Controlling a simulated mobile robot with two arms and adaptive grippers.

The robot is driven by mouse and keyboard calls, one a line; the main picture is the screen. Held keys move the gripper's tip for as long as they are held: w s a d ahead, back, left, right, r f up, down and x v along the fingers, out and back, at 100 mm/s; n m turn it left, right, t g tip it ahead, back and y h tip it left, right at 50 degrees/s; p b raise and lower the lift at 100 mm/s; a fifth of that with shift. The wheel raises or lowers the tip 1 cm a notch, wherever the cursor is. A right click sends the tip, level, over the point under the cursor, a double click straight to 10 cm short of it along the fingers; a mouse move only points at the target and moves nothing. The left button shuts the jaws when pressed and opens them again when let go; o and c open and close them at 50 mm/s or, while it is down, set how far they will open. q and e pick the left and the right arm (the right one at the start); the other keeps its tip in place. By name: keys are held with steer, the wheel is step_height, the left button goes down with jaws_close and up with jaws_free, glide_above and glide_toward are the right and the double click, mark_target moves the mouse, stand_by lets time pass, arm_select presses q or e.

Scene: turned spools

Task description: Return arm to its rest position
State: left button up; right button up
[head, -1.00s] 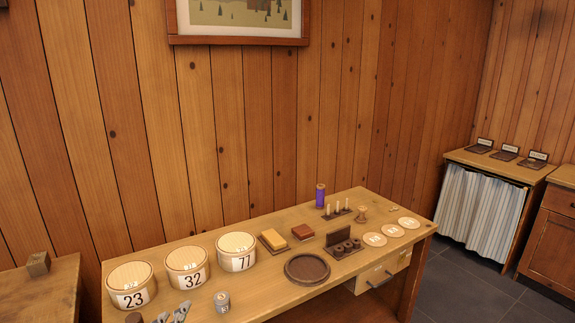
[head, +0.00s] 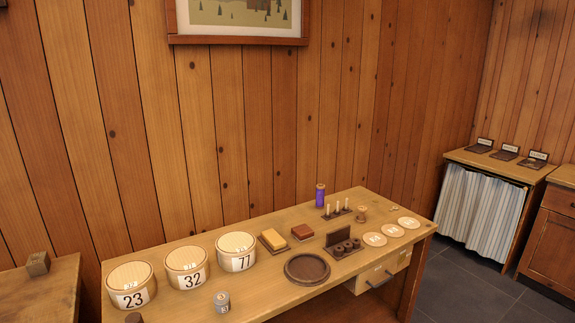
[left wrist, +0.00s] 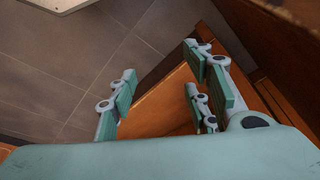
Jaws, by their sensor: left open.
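My left gripper (left wrist: 160,95) shows in the left wrist view with its green-padded fingers spread apart and nothing between them. Below it are grey floor tiles and wooden furniture parts. In the head view neither gripper shows. The workbench (head: 255,286) holds three round boxes labelled 23 (head: 131,298), 32 (head: 188,279) and 77 (head: 239,262). A small grey numbered cylinder (head: 221,302) stands in front of them. A wooden spool (head: 361,214) stands near the peg rack (head: 337,213).
A round dark tray (head: 290,278), yellow block (head: 273,238), red-brown block (head: 303,232), purple spool (head: 320,196) and several pale discs (head: 375,239) are on the bench. A side table (head: 45,290) is at left. A curtained cabinet (head: 480,203) stands at the far right.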

arm_select(q)
step_height(320, 180, down, 13)
steer(key=s, duration=0.3)
steer(key=s+a+f+g, duration=0.2)
steer(key=s+a+f, duration=0.1)
steer(key=s+f, duration=1.4)
steer(key=shift+a+f, duration=0.2)
steer(key=shift+f, duration=0.05)
steer(key=shift+s, duration=0.1)
